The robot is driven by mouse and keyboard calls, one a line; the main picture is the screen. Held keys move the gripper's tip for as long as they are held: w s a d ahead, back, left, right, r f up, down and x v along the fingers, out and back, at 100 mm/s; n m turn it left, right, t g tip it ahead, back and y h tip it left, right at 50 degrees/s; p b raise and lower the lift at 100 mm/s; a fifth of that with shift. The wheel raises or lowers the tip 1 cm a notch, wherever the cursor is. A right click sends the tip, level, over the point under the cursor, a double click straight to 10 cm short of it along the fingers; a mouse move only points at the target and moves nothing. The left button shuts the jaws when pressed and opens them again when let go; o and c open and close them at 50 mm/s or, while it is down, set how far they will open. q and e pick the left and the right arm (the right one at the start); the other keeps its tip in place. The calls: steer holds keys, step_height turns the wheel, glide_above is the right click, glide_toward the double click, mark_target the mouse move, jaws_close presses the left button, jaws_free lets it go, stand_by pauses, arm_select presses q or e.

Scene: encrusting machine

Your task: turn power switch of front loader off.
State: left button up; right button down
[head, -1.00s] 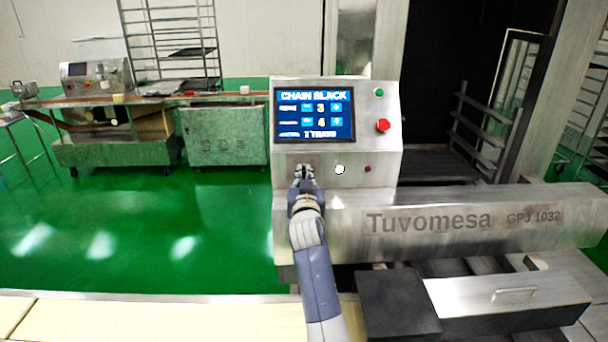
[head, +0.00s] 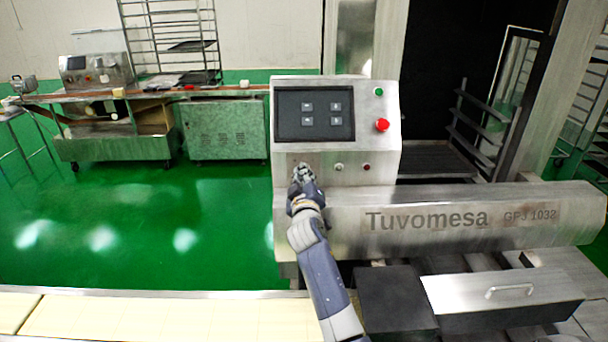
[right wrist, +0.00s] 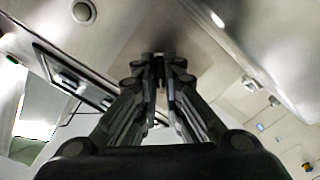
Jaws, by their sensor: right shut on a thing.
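The front loader (head: 450,208) is a steel machine marked "Tuvomesa" with an upright control panel (head: 386,152). Its display (head: 315,113) is dark, showing only four grey button marks. My right gripper (head: 303,170) is at the lower left of the panel, shut on the power switch, which its fingers mostly hide. The gripper looks tilted in the head view. In the right wrist view the fingers (right wrist: 160,62) come together against the panel face. My left gripper is not in view.
The panel also has a green button (head: 379,91), a red knob (head: 382,125) and a small pale button (head: 339,167). A pale conveyor belt (head: 150,316) runs along the front. Green floor is open at the left, before a steel workbench (head: 117,151).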

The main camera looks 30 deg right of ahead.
steer(key=shift+d+r+n, duration=0.1)
steer(key=shift+r+n, duration=0.2)
steer(key=shift+r, duration=0.15)
steer(key=c, duration=1.8)
jaws_free()
steer(key=shift+o, duration=0.4)
steer(key=shift+w+f, duration=0.15)
steer(key=shift+f, duration=0.2)
steer(key=shift+s+a+f, duration=0.1)
steer(key=shift+s+a, duration=0.2)
steer(key=shift+s, duration=0.15)
steer(key=v, duration=1.1)
